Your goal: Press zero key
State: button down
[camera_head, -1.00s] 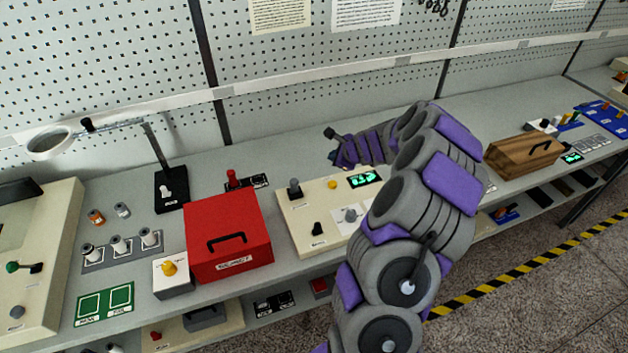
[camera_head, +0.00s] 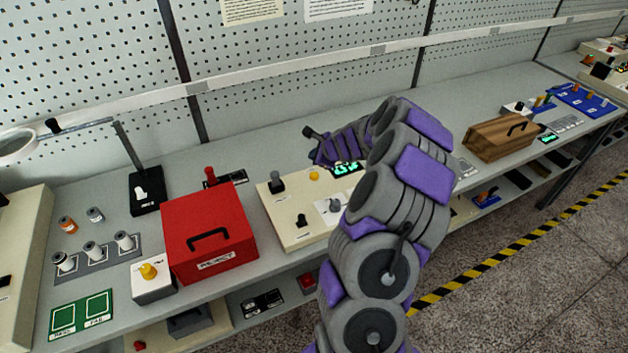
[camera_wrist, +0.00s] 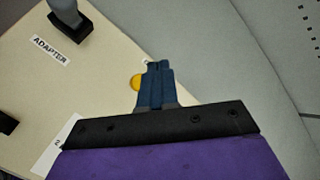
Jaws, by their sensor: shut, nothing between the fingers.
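I cannot read which control is named zero. In the wrist view, my gripper (camera_wrist: 157,66) is shut and empty, its blue fingers pointing over the cream panel (camera_wrist: 90,85). The yellow button (camera_wrist: 136,83) shows just left of the fingers, partly hidden by them. Whether they touch it I cannot tell. An "ADAPTER" label (camera_wrist: 50,49) lies to the upper left.
A red reject box (camera_head: 210,225) stands left of the panel. A red-knobbed lever (camera_head: 211,175) is behind it. A wooden box (camera_head: 500,138) stands to the right. A perforated wall (camera_head: 290,60) rises behind the bench. My arm hides the panel's right part.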

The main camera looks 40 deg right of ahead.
aim_at(316, 176)
jog(key=f+b, duration=0.3)
jog(key=f, duration=0.2)
jog(key=shift+d+f, duration=0.15)
jog(key=shift+d, duration=0.05)
jog(key=shift+a, duration=0.15)
jog(key=shift+f, duration=0.1)
dwell(1.6)
jog(key=shift+f, duration=0.2)
jog(key=shift+f+b, duration=0.35)
jog(key=shift+f, duration=0.15)
dwell(0.8)
jog(key=shift+r, duration=0.1)
jog(key=shift+r+p, duration=0.85)
jog(key=shift+p, duration=0.2)
